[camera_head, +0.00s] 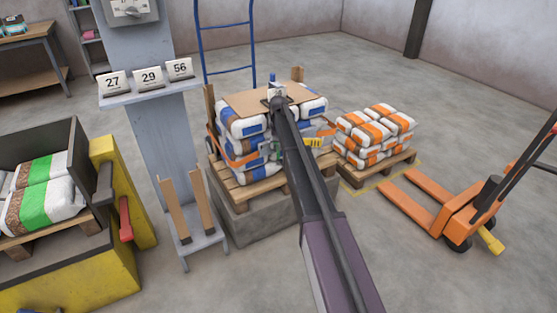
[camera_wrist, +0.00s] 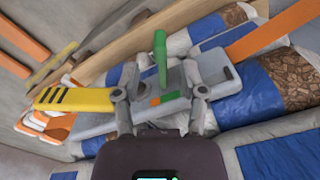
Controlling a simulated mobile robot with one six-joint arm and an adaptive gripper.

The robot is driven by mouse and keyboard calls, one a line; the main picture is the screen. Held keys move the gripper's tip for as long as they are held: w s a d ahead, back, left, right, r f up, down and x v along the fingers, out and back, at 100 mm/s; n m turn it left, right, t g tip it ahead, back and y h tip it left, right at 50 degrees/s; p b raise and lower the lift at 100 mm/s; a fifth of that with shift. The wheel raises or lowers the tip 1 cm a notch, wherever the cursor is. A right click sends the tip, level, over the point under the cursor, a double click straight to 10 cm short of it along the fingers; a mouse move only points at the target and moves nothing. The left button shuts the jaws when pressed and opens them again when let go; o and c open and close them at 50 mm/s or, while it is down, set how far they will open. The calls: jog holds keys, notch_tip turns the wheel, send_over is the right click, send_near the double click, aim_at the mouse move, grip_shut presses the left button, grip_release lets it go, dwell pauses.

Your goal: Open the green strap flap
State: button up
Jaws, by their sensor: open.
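The green strap flap (camera_wrist: 160,56) stands up as a narrow green lever on a grey buckle (camera_wrist: 174,106) with a small green and orange mark. In the wrist view it is just beyond and between the fingers of my gripper (camera_wrist: 157,88). The fingers are apart, and I see nothing clamped between them; contact with the buckle cannot be told. The orange strap (camera_wrist: 275,30) runs to the upper right over blue and white bags. In the head view my arm hides most of the buckle and gripper, at the front of the strapped pallet load (camera_head: 245,150).
A yellow bar with black stripes (camera_wrist: 75,99) lies just left of my gripper. A pallet of orange and white bags (camera_head: 375,135) stands to the right, then an orange pallet jack (camera_head: 455,210). A small stand with wooden posts (camera_head: 190,212) is at the left. Floor at front right is clear.

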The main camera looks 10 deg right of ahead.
aim_at(278, 151)
jog(key=shift+f+b, duration=2.45)
jog(key=shift+f, duration=0.35)
grip_shut()
